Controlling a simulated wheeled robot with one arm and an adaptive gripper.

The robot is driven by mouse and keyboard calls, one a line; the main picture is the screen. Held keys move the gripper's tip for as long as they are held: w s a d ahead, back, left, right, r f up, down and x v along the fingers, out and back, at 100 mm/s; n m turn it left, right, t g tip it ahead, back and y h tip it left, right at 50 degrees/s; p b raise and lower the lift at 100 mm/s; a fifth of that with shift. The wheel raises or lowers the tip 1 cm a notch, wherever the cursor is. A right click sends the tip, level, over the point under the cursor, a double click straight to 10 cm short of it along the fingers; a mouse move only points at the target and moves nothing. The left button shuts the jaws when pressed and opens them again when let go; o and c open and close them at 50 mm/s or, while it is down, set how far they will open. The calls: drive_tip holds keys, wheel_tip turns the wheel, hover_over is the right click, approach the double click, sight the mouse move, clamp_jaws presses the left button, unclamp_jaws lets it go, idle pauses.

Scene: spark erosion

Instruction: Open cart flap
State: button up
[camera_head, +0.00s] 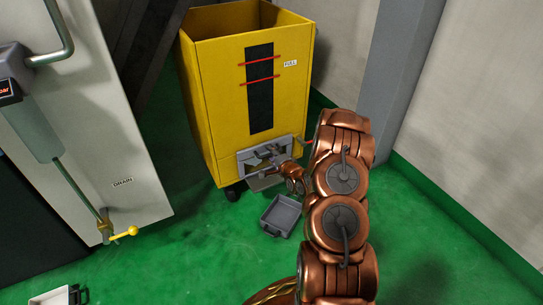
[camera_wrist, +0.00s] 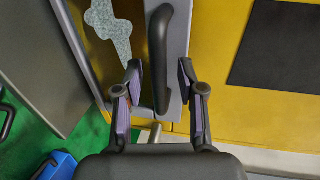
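The yellow cart (camera_head: 215,110) stands on the green floor in the head view, with a grey-framed opening (camera_head: 247,160) low on its front. A grey plate (camera_head: 262,184) juts out below it; I take this as the flap, standing at least partly open. In the wrist view a black bar handle (camera_wrist: 160,50) runs along a grey strip (camera_wrist: 180,40) beside the opening, where a grey patch (camera_wrist: 108,22) shows inside. My gripper (camera_head: 264,163) is at the opening. In the wrist view my gripper (camera_wrist: 160,82) is open, its fingers either side of the handle's end, with gaps visible.
A grey tray (camera_head: 282,214) lies on the floor below the opening. A blue object (camera_wrist: 60,165) shows at the wrist view's lower left. A pale cabinet (camera_head: 95,150) with a yellow-handled drain valve (camera_head: 122,234) stands left. A grey column (camera_head: 398,70) is at right.

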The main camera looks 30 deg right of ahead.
drive_tip(key=shift+c, duration=0.3)
clamp_jaws()
idle(0.4)
